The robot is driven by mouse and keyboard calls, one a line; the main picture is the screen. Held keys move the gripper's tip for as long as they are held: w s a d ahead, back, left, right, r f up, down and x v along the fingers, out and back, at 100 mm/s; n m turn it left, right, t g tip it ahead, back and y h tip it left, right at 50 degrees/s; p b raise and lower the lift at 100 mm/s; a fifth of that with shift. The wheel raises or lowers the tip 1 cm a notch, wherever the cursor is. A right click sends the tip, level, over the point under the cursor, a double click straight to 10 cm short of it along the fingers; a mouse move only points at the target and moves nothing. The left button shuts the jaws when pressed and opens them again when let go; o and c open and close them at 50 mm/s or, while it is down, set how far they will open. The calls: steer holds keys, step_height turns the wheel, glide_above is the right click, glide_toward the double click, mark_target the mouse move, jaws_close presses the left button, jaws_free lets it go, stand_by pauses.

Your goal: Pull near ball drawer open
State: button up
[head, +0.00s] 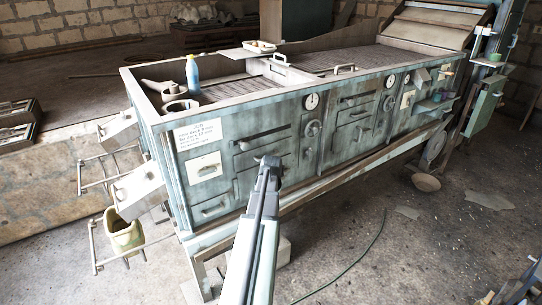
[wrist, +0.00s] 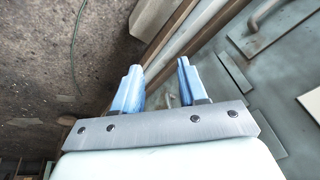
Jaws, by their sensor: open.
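The green machine cabinet (head: 285,150) has several drawers and panels on its front. A low drawer with a bar handle (head: 214,209) sits at the near left of the front, closed. Above it is a pale panel with a handle (head: 204,168). I cannot tell for sure which one is the ball drawer. My gripper (head: 268,163) is in front of the cabinet's left half, right of these handles. In the wrist view my gripper (wrist: 158,80) is open, with nothing between its blue fingers. The cabinet front (wrist: 285,60) shows at the right there, apart from the fingers.
A blue bottle (head: 192,75) stands on the cabinet top at the left. A thin green hose (head: 350,270) lies on the floor. A wooden ledge (head: 330,178) runs along the cabinet's base.

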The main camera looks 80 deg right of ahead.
steer(key=s+d+r+m+t+h, duration=0.1)
steer(key=s+d+r+m, duration=0.15)
steer(key=d+r, duration=0.45)
steer(key=s+d+r+m+h, duration=0.1)
steer(key=s+d+r, duration=0.35)
steer(key=r, duration=0.55)
steer(key=w+d+r+m+t, duration=0.2)
steer(key=w+d+m, duration=0.15)
steer(key=m, duration=0.25)
steer(key=a+x, duration=0.1)
steer(key=x, duration=1.3)
steer(key=shift+w+f, duration=0.1)
steer(key=shift+w, duration=0.05)
steer(key=shift+c, duration=0.4)
jaws_close()
